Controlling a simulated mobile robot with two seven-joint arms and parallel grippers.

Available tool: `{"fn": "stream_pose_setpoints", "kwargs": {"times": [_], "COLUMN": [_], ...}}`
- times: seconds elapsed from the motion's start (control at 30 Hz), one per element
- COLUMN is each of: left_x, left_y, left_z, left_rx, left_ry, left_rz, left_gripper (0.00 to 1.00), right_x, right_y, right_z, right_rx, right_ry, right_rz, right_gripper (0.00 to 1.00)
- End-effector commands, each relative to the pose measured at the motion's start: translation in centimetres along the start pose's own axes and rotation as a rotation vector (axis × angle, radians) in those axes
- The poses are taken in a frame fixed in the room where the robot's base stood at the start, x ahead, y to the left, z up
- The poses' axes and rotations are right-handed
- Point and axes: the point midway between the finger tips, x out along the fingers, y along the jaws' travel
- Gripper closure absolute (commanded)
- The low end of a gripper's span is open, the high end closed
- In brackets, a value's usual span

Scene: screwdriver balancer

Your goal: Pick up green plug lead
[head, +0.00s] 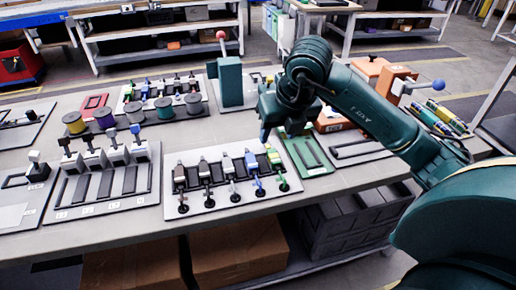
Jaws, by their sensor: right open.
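The green plug lead (277,165) is at the right end of a row of several plug leads on a white board (190,205) near the table's front edge. The blue plug lead (254,170) is just left of it, and the white plug lead (229,171) is left of that. My right gripper (284,131) is open, with its fingers pointing down, above and slightly beyond the green lead. I see nothing held in it. The exact gap between the fingers and the lead is hard to judge. My left gripper is out of view.
A rack of switch-like blocks (117,153) stands left of the white board. Coloured spools (164,107) are behind it. A teal post (230,82) stands behind the gripper. A green tray (308,158) lies close on the right. Orange blocks (388,82) stand further right.

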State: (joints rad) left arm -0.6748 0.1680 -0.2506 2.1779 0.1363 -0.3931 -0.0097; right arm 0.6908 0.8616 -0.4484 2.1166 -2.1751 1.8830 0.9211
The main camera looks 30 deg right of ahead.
Motion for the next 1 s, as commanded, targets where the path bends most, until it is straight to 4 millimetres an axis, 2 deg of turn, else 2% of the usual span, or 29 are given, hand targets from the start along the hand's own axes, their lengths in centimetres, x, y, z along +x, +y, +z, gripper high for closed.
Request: {"fn": "stream_pose_setpoints", "kwargs": {"times": [0.07, 0.17, 0.43, 0.73, 1.0], "left_x": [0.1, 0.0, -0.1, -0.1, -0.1], "left_y": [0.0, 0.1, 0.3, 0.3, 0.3], "left_z": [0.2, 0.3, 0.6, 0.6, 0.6], "left_rx": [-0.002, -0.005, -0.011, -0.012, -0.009], "left_ry": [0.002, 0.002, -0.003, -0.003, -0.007], "left_rz": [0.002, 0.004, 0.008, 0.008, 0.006], "left_gripper": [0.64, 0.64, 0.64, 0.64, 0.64], "right_x": [-0.3, 0.5, 5.4, 8.0, 11.8], "right_y": [-1.2, -1.8, -2.1, -2.1, -2.2], "right_z": [0.4, 0.6, 0.7, 0.8, 0.6], "right_rx": [0.018, 0.03, 0.029, 0.027, 0.027], "right_ry": [-0.029, -0.036, -0.033, -0.034, -0.035], "right_rz": [-0.057, -0.082, -0.079, -0.077, -0.077], "right_gripper": [0.53, 0.53, 0.53, 0.53, 0.53]}}
